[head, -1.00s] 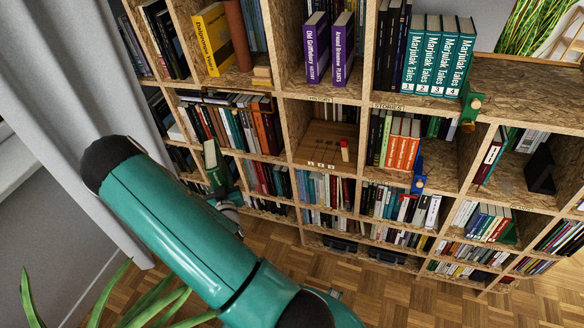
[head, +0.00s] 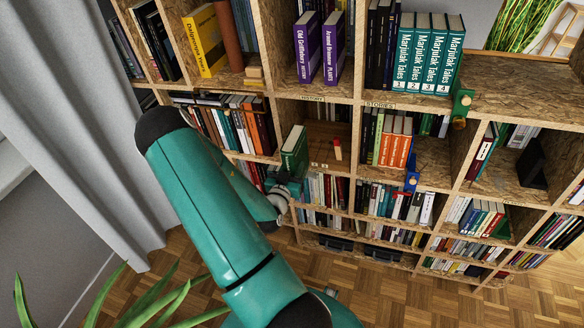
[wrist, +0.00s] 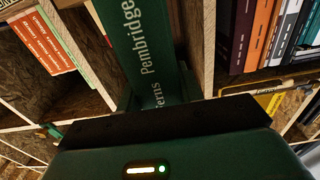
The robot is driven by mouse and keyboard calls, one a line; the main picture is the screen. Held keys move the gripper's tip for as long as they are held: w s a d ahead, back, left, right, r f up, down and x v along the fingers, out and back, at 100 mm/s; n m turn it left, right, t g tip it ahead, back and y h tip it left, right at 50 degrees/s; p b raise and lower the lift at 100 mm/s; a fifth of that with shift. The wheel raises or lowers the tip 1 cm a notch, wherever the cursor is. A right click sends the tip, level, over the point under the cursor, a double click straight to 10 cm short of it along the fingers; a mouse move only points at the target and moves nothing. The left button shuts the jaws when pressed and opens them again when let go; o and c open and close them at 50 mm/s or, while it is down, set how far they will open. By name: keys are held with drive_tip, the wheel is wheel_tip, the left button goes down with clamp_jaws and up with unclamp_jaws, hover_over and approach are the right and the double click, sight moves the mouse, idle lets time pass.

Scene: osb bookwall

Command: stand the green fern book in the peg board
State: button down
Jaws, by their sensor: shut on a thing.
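The green fern book (head: 294,150) stands nearly upright in my gripper (head: 285,182), at the left front of the shelf compartment below the HISTORY label. Its spine, lettered "Ferns Pembridge", rises from my gripper in the wrist view (wrist: 145,45). My gripper is shut on the lower part of the book. The wooden peg board (head: 322,165) lies in that compartment, partly hidden by the book. A red-and-pale piece (head: 337,150) stands at its right. I cannot tell whether the book touches the board.
The left compartment upright stands close to the book. Orange books (head: 394,150) fill part of the compartment to the right. A green clamp (head: 462,104) and a blue clamp (head: 411,180) stick out from shelf edges. Purple books (head: 307,47) stand above.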

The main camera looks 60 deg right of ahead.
drive_tip(key=shift+d, duration=0.1)
drive_tip(key=shift+w+d+f, duration=0.15)
drive_tip(key=shift+d+f, duration=0.1)
drive_tip(key=shift+d, duration=0.25)
drive_tip(key=shift+d, duration=0.15)
idle(0.4)
drive_tip(key=w+d, duration=0.2)
drive_tip(key=d, duration=1.2)
drive_tip(key=shift+w+d, duration=0.15)
idle(1.1)
drive_tip(key=shift+f, duration=0.15)
idle(0.4)
drive_tip(key=c, duration=0.8)
unclamp_jaws()
drive_tip(key=shift+c, duration=0.2)
